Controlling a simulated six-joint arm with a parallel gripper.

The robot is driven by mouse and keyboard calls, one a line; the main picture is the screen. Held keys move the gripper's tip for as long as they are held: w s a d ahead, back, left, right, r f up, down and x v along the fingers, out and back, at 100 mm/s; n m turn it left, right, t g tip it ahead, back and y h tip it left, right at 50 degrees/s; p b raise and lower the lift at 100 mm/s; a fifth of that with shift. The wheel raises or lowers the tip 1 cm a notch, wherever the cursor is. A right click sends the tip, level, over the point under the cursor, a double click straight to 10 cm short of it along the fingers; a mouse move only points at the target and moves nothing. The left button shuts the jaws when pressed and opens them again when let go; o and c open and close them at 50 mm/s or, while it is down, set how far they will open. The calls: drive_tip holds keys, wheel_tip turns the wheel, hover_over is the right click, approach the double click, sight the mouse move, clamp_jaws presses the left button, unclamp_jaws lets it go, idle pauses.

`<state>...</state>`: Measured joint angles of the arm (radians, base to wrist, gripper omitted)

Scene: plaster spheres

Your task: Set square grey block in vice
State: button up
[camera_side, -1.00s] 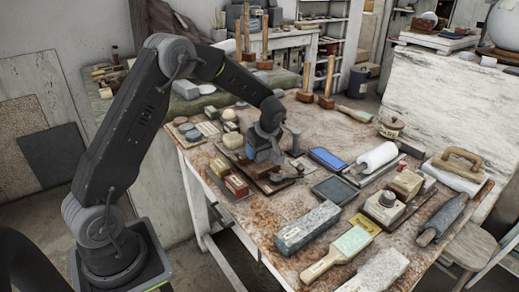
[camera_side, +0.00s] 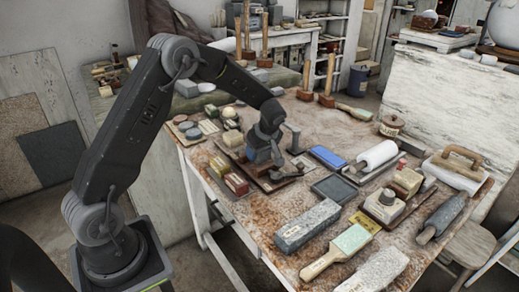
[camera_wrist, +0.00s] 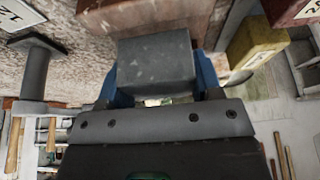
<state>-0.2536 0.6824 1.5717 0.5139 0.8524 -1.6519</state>
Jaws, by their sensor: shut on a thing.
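My gripper (camera_wrist: 157,80) is shut on the square grey block (camera_wrist: 157,60) in the wrist view, with a blue finger on each side of it. In the side view my gripper (camera_side: 263,157) is low over the far left of the worktable, above a brown wooden base (camera_side: 268,183) with dark metal parts, which looks like the vice. In the wrist view a reddish-brown surface (camera_wrist: 140,14) lies just past the block. I cannot tell whether the block touches it. The block is hard to make out in the side view, and the vice jaws are mostly hidden by my gripper.
A grey T-shaped post (camera_side: 293,139) stands close to the right of my gripper. Red and yellow small boxes (camera_side: 236,184) lie to its left. A blue slab (camera_side: 327,157) and a dark tray (camera_side: 333,189) lie to the right. A stone bar (camera_side: 307,224) lies nearer the front.

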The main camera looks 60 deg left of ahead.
drive_tip(key=shift+f, duration=1.5)
drive_tip(key=o, duration=1.2)
drive_tip(key=shift+f, duration=0.1)
drive_tip(key=shift+r, duration=2)
